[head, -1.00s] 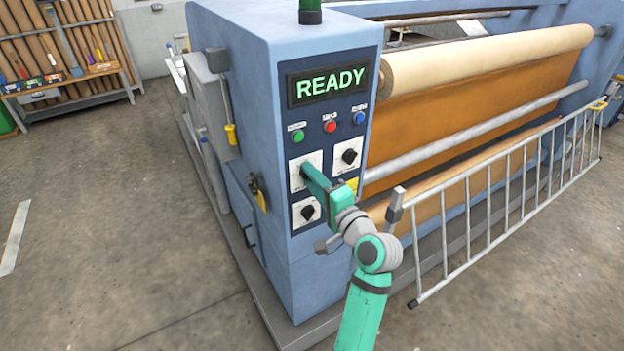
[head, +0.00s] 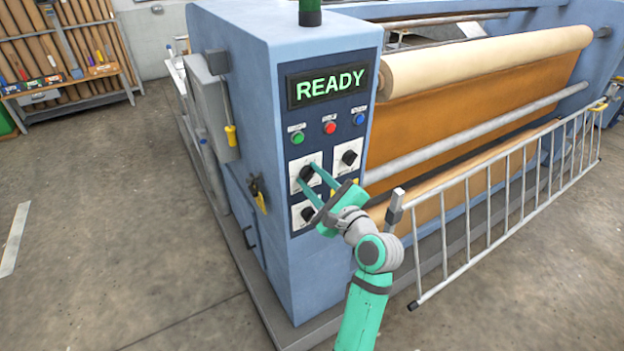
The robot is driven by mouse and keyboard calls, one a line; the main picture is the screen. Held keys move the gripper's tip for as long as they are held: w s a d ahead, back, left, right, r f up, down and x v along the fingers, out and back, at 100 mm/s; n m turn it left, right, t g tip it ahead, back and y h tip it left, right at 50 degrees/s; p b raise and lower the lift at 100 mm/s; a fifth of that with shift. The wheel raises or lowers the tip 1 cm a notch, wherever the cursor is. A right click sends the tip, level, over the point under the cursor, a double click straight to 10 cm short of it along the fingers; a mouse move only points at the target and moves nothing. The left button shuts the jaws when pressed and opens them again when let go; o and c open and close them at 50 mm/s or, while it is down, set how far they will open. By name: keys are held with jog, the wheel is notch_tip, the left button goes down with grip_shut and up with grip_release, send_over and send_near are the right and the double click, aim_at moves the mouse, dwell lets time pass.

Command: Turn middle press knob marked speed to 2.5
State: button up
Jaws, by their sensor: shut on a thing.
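The middle press knob (head: 306,173) is black on a white dial plate (head: 298,164), at the left of the press's dark control panel. My gripper (head: 307,179) reaches in from the lower right, its two green fingers on either side of this knob, and is shut on it. The gripper is rolled so that both fingers show with a gap between them. The dial marks and the pointer's reading are too small to tell, and the fingers cover part of the plate.
Another black knob (head: 348,158) sits to the upper right, and a lower knob (head: 307,213) is partly behind my gripper. Green (head: 297,138), red (head: 330,127) and blue (head: 359,118) buttons lie above. The display (head: 329,85) reads READY. A metal guard rail (head: 487,205) stands at right.

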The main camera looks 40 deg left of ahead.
jog(key=m, duration=0.4)
jog(key=shift+w, duration=0.1)
jog(key=shift+d+m, duration=0.1)
jog(key=shift+m, duration=2)
jog(key=o, duration=1)
jog(key=shift+o, duration=0.2)
jog(key=v, duration=1)
jog(key=shift+d, duration=0.35)
jog(key=shift+f, duration=0.1)
